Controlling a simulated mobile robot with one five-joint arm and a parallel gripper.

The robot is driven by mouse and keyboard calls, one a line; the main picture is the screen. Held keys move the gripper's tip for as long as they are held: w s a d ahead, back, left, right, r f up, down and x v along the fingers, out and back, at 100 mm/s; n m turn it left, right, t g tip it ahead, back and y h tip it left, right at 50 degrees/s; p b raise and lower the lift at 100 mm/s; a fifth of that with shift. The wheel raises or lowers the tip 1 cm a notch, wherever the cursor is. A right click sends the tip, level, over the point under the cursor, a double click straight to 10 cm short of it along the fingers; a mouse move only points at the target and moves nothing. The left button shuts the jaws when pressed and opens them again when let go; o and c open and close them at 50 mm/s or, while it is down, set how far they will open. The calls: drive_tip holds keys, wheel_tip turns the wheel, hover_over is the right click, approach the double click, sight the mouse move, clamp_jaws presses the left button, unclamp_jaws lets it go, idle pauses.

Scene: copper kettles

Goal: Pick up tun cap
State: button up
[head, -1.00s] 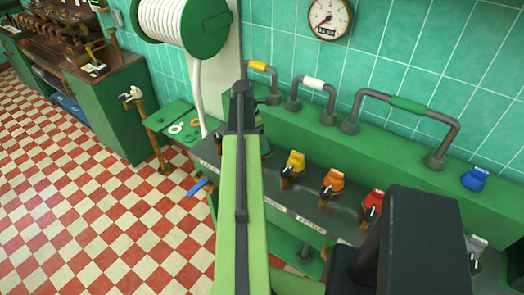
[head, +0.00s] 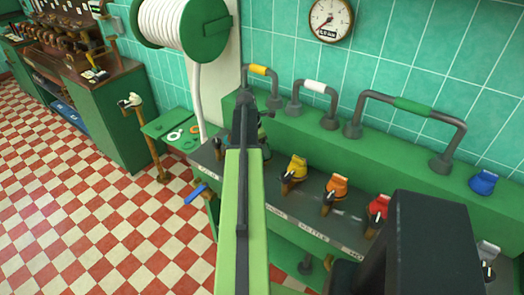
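My arm reaches away across the middle of the head view, over the left end of a green bench. My gripper is at its far end, mostly hidden behind my own arm, so its fingers do not show clearly. A small dark green thing shows just right of the arm's end; I cannot tell what it is. On the grey shelf stand a yellow cap-like piece (head: 297,167), an orange one (head: 337,187) and a red one (head: 379,206). A blue one (head: 484,182) sits on the higher green ledge at right. I cannot tell which is the tun cap.
Grey pipe handles with yellow (head: 258,70), white (head: 314,86) and green (head: 412,106) bands rise from the ledge behind. A hose reel (head: 205,28) hangs at upper left. A small green side table (head: 160,127) stands left of the bench. Checkered floor (head: 90,220) is open at left.

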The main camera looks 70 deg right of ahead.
drive_tip(key=c, duration=0.3)
drive_tip(key=shift+r, duration=0.2)
drive_tip(key=r+p, duration=0.5)
drive_tip(key=shift+s+a, duration=0.35)
drive_tip(key=shift+a, duration=0.05)
drive_tip(key=s+a+r+p, duration=0.5)
drive_tip(key=s+a+p, duration=0.1)
drive_tip(key=s+a, duration=0.1)
drive_tip(key=shift+s+a+r, duration=0.25)
drive_tip(key=shift+r, duration=0.05)
